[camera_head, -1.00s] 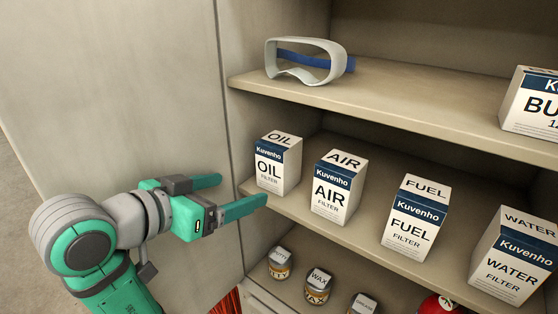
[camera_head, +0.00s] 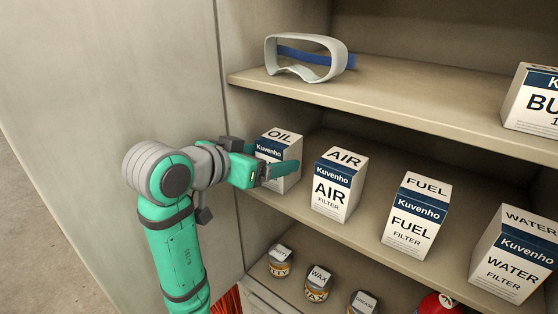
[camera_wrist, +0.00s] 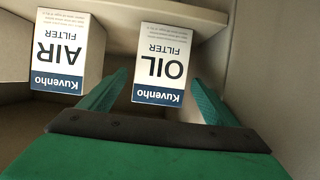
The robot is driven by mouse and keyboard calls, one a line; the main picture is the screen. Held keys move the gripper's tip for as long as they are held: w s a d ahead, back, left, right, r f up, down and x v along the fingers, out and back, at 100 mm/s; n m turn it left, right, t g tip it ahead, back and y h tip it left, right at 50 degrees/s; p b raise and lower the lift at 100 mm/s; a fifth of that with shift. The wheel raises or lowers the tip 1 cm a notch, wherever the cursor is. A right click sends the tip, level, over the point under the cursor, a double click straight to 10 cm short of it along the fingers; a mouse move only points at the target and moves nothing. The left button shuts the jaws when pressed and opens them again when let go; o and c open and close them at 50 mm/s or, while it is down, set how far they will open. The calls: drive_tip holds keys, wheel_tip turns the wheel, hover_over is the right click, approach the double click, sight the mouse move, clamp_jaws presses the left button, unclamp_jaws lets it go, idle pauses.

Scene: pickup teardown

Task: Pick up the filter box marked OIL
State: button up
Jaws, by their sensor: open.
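The OIL filter box (camera_head: 287,149) stands upright at the left end of the middle shelf, white with a blue Kuvenho band. My gripper (camera_head: 277,163) is in front of it and hides much of its front face. In the wrist view the OIL box (camera_wrist: 163,62) appears upside down, between the two green fingers of my gripper (camera_wrist: 160,88). The fingers are open, with a finger to each side of the box's near end. I cannot tell whether either finger touches it.
The AIR box (camera_head: 335,185) stands close to the right of the OIL box, with the FUEL box (camera_head: 415,218) and WATER box (camera_head: 513,255) beyond. Goggles (camera_head: 305,60) lie on the shelf above. A cabinet side wall (camera_head: 180,90) is at the left. Small jars (camera_head: 318,285) stand below.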

drive_tip(key=shift+x, duration=2.6)
drive_tip(key=shift+c, duration=0.6)
drive_tip(key=c, duration=1.4)
drive_tip(key=shift+o, duration=0.2)
drive_tip(key=shift+r, duration=0.15)
